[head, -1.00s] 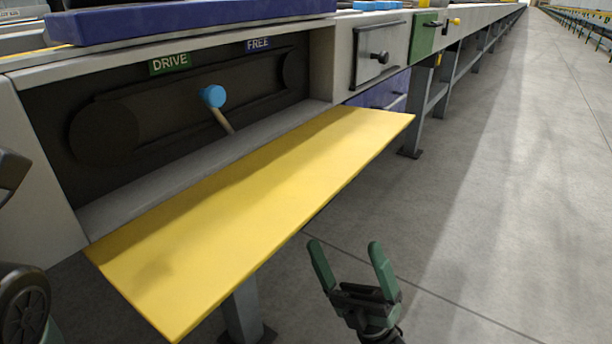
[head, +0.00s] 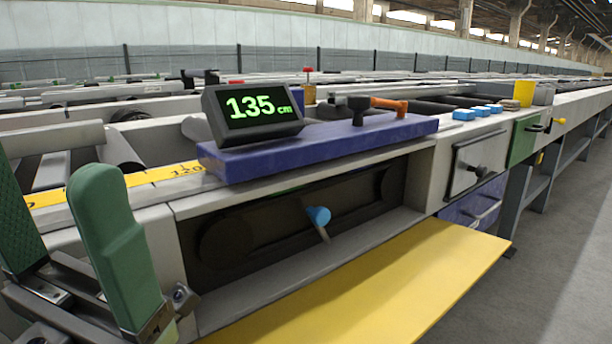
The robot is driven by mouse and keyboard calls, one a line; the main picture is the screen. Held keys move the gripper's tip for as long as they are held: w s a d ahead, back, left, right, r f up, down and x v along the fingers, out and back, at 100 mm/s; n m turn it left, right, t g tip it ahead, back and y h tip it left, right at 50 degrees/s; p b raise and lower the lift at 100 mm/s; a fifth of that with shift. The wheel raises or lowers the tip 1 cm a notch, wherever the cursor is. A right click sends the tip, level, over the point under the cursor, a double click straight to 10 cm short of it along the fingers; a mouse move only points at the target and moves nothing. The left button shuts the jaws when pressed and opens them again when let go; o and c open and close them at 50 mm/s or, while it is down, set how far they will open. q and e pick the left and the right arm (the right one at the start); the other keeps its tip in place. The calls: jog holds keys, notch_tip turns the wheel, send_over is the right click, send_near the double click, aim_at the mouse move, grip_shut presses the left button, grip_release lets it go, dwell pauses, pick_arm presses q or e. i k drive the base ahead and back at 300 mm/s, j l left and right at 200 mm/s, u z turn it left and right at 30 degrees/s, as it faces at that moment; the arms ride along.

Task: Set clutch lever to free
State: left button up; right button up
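The clutch lever (head: 318,216) has a blue knob on a pale stem. It sits in the dark recess under the table's top edge, with its knob leaning left of its foot. The DRIVE and FREE labels cannot be read from this view. My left gripper (head: 48,180) is large at the lower left, close to the camera. Its two green fingers are apart with nothing between them, well left of the lever. My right gripper is not in view.
A yellow flap (head: 400,285) hangs open below the recess. A blue plate (head: 350,140) on top bears a display (head: 253,112) reading 135 cm. A grey door with a dark knob (head: 476,168) is right of the recess. The floor at right is clear.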

aim_at(320, 216)
jog(key=k+l, duration=1.2)
jog(key=l, duration=0.2)
